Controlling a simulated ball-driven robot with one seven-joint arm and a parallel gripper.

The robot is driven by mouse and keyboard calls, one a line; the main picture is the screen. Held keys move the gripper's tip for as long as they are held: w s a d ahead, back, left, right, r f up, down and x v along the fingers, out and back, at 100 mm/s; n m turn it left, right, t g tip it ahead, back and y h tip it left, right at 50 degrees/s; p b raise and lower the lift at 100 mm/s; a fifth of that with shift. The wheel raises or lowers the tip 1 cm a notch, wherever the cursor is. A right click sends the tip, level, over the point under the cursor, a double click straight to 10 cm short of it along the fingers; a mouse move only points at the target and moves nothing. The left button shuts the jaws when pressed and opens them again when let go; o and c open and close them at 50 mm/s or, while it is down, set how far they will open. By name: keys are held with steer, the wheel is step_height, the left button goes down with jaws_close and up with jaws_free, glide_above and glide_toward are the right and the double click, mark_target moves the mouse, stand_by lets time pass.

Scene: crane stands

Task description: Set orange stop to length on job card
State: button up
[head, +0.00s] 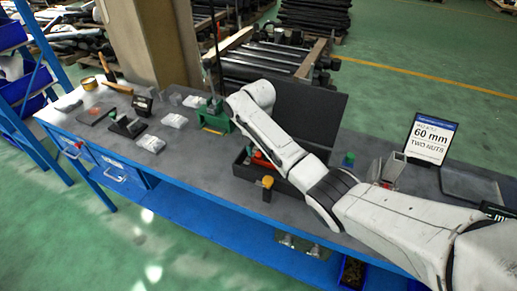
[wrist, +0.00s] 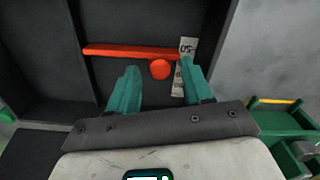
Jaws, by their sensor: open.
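The orange stop shows in the wrist view as a long orange bar (wrist: 130,51) with a round orange knob (wrist: 160,69) just below its right part. A pale scale strip (wrist: 187,47) with dark figures, one like 50, is beside it and partly hidden by a finger. My gripper (wrist: 159,78) is open, its green fingers either side of the knob; I cannot tell whether they touch it. In the head view my arm mostly hides the gripper, and a bit of orange (head: 261,156) shows below the arm. The job card (head: 429,139) reads 60 mm, two nuts.
The stop is in a dark tray (head: 242,170) on the grey bench. A green vise-like fixture (head: 215,118) stands to its left, and an orange-yellow handle (head: 267,184) is at the front edge. Pale packets (head: 151,143) and blocks lie further left. A dark panel (head: 312,112) stands behind.

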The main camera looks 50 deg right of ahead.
steer(key=shift+c, duration=0.4)
jaws_close()
